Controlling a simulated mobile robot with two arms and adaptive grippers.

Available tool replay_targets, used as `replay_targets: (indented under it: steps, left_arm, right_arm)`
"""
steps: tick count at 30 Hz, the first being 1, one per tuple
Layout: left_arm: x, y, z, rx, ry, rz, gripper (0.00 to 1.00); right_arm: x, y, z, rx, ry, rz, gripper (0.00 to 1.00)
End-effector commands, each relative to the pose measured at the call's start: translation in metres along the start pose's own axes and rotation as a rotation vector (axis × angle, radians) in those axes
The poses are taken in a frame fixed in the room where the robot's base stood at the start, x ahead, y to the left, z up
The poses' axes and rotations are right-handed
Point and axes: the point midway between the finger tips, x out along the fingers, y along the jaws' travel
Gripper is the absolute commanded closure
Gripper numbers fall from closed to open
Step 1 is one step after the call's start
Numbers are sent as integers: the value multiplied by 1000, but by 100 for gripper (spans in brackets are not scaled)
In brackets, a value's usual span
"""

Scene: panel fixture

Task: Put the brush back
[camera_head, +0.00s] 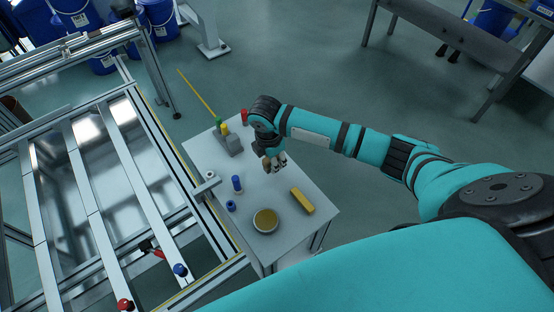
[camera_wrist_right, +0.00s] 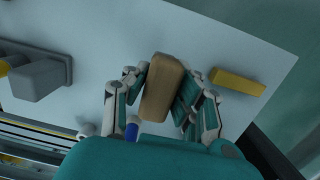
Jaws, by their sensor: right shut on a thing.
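My right gripper (camera_head: 275,165) is above the small white table (camera_head: 307,230), with its fingers pointing down. In the right wrist view its two fingers are closed on either side of a tan, wood-like block, likely the brush (camera_wrist_right: 162,86). No bristles can be made out. In the head view the block is mostly hidden by the fingers. A grey holder (camera_head: 231,143) with a yellow and a green piece at its top stands at the back of the table. It also shows in the wrist view (camera_wrist_right: 37,78). My left gripper is not in view.
A yellow bar (camera_head: 302,201) lies to the right of a round dish (camera_head: 265,221) with yellow content. A blue bottle (camera_head: 237,185), a blue cap-like piece (camera_head: 231,206) and a red piece (camera_head: 244,117) stand on the table. A metal-framed panel fixture (camera_head: 165,155) borders its left side.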

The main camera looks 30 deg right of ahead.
Motion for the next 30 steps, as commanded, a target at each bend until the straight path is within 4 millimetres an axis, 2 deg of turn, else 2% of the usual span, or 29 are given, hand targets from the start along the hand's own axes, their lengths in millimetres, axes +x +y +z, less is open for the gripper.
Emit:
replay_targets:
  steps: [8,12,15,27,28,30]
  left_arm:
    - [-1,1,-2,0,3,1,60]
    - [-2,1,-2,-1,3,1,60]
    - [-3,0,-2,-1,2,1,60]
    - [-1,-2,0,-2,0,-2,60]
    - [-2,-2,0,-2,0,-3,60]
    - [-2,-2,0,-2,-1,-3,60]
  right_arm:
    - [5,16,25,3,-1,1,100]
    - [29,13,20,0,0,-3,100]
    - [38,13,19,0,0,-1,100]
    - [44,13,18,-1,0,0,100]
    - [43,13,18,-1,0,1,72]
    - [43,13,18,-1,0,1,63]
